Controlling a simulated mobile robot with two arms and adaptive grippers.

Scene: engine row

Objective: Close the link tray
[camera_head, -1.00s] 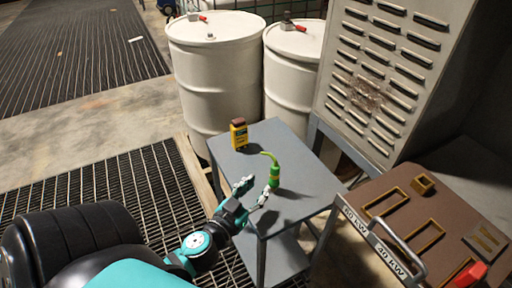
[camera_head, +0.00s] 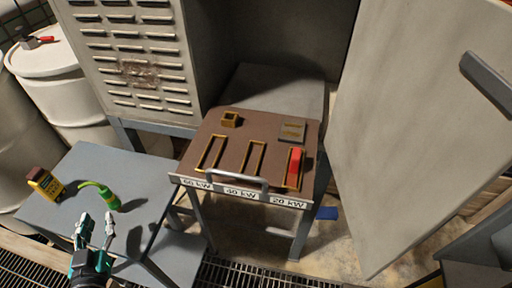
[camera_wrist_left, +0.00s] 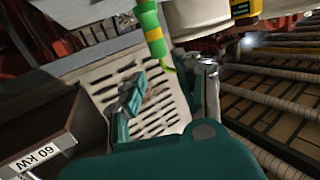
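The link tray (camera_head: 226,150) is a brown-topped drawer standing out in front of the grey cabinet. Its front edge has a metal bar handle (camera_head: 237,182) and labels 60 kW, 40 kW and 20 kW. Three brass-framed slots lie on top, and a red link (camera_head: 295,165) sits at the 20 kW one. My left gripper (camera_head: 95,226) is open and empty, over the near part of the grey side table, left of the tray and apart from it. In the left wrist view the tray's 60 kW corner (camera_wrist_left: 38,150) shows at lower left, beside the spread fingers (camera_wrist_left: 168,92). My right gripper is not in view.
A large cabinet door (camera_head: 415,120) hangs open at right. White drums (camera_head: 65,85) stand at left. A blue item (camera_head: 327,213) lies on the floor.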

